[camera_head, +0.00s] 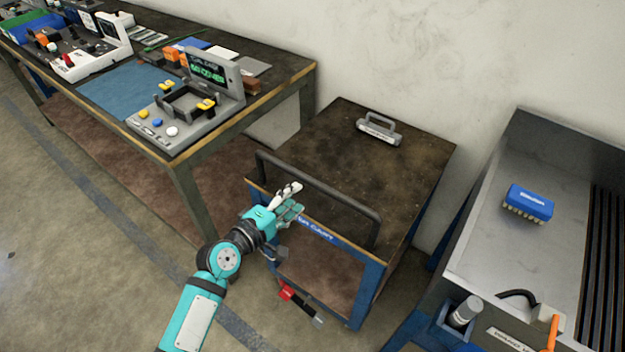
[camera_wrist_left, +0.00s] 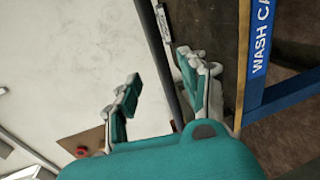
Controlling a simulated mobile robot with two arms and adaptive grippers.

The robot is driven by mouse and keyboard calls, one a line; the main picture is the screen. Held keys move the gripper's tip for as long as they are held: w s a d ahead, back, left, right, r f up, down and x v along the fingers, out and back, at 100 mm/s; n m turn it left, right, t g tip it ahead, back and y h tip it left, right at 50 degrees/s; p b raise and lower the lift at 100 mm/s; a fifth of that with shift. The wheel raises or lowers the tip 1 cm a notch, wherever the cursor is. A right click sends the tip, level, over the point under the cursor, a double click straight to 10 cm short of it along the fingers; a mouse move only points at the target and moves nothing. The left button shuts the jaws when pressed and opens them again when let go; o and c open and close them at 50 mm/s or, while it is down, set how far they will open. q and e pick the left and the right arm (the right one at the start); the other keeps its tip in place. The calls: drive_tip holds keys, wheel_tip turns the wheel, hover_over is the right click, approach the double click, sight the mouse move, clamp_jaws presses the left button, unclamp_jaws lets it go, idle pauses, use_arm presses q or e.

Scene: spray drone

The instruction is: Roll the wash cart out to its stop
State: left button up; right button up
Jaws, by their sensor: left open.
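The wash cart (camera_head: 410,165) stands against the wall, with a worn dark top and a blue frame. A dark handle bar (camera_head: 325,192) runs along its near edge. My left gripper (camera_head: 290,202) is open at the left part of this bar. In the left wrist view, the open left gripper (camera_wrist_left: 160,88) has the bar (camera_wrist_left: 163,55) passing between its fingers in the picture; I cannot tell if they touch. The cart's blue label (camera_wrist_left: 261,38) shows on the right there. A red lever (camera_head: 287,292) sits low at the cart's near side. My right gripper is not in view.
A workbench (camera_head: 295,75) with devices and a blue mat stands left of the cart. A metal sink unit (camera_head: 490,235) with a blue brush (camera_head: 528,203) stands close on the right. A grey handled block (camera_head: 378,131) sits on the cart top. Open floor with a dark line (camera_head: 238,328) lies in front.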

sight(313, 182)
use_arm(q)
drive_tip(key=x, duration=0.8)
drive_tip(key=shift+w+d, duration=0.15)
drive_tip(key=shift+f, duration=0.1)
clamp_jaws()
